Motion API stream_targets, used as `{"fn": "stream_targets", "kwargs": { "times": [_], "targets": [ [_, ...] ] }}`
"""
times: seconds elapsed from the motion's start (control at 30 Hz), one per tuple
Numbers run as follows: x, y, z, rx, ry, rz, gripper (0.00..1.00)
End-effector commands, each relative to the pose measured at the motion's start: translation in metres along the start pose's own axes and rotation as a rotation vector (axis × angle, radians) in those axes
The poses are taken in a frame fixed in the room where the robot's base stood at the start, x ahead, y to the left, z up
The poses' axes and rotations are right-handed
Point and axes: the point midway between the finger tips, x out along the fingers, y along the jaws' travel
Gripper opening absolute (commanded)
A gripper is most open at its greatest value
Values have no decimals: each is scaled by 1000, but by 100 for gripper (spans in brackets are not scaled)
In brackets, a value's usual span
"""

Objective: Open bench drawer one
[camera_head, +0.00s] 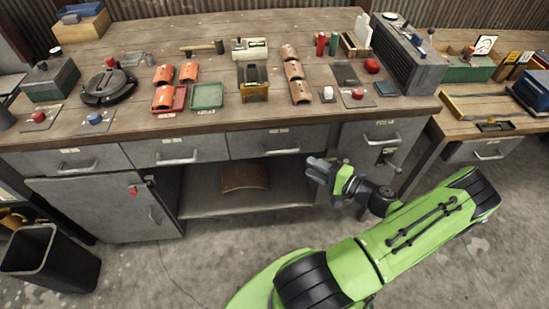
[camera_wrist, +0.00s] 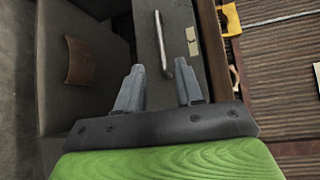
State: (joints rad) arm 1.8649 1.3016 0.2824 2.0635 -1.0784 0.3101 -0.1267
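The bench (camera_head: 130,118) has a row of grey drawers with bar handles, all looking shut: a far-left drawer (camera_head: 68,162), a second drawer (camera_head: 150,152), a third drawer (camera_head: 245,145) and a right drawer (camera_head: 360,133). My gripper (camera_head: 318,168) is in front of the bench, just below and right of the third drawer's handle (camera_head: 280,151). In the wrist view my gripper (camera_wrist: 162,88) is open and empty. A drawer handle (camera_wrist: 160,40) lies ahead, its near end between the fingertips in the picture.
Below the drawers, an open shelf (camera_head: 210,205) holds a brown curved tile (camera_head: 245,178). A cabinet door (camera_head: 110,208) is at left, with a black bin (camera_head: 55,262) before it. Tools and parts cover the bench top. A second table (camera_head: 470,128) stands at right.

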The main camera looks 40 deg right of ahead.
Motion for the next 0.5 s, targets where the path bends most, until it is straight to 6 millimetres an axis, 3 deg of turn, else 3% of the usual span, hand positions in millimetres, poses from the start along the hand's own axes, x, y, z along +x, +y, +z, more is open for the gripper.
{"fn": "stream_targets", "kwargs": {
  "times": [0.3,0.5],
  "targets": [
    [83,2,2,0,-8,1,36],
    [123,2,2,0,-6,3,36]
  ]
}}
